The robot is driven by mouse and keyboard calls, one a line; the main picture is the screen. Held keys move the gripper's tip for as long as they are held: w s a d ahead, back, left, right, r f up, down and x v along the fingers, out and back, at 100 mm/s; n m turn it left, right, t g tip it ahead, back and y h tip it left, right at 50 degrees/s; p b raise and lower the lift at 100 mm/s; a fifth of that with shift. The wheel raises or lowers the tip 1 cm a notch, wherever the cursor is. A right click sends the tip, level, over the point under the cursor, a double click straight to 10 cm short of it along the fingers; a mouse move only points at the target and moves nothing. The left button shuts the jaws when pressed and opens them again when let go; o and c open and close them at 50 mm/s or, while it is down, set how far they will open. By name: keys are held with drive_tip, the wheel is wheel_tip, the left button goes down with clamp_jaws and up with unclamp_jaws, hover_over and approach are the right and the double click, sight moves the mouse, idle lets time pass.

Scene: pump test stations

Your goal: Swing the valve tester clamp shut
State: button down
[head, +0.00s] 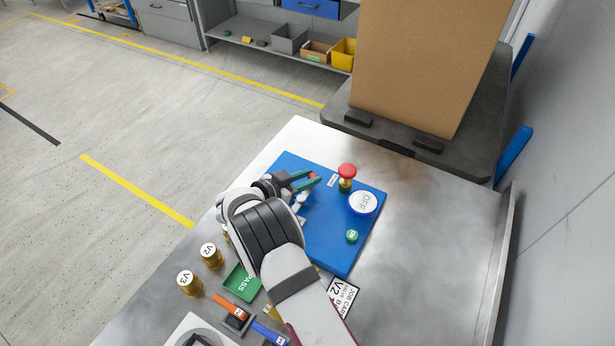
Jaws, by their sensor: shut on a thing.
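The valve tester is a blue plate (330,247) on the metal bench, tilted in the head view. My gripper (309,181) has dark green fingers and is over the plate's upper left part. It is shut on a small red piece (313,176), which looks like the clamp's handle tip. A light metal part (301,199) shows just below the fingers. The rest of the clamp is hidden by my gripper and wrist, so I cannot tell its angle. A valve with a red round top (347,171) and brass body stands on the plate, right of my gripper and apart from it.
On the plate are a round OFF dial (362,203) and a green button (351,236). Brass valves V2 (211,256) and V3 (189,284), a green PASS tray (241,284) and a job card (343,296) lie nearer. The bench right of the plate is clear.

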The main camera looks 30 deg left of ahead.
drive_tip(key=shift+r, duration=0.1)
drive_tip(key=c, duration=0.7)
unclamp_jaws()
drive_tip(key=v, duration=1.5)
drive_tip(key=shift+s+a, duration=0.1)
drive_tip(key=shift+s, duration=0.3)
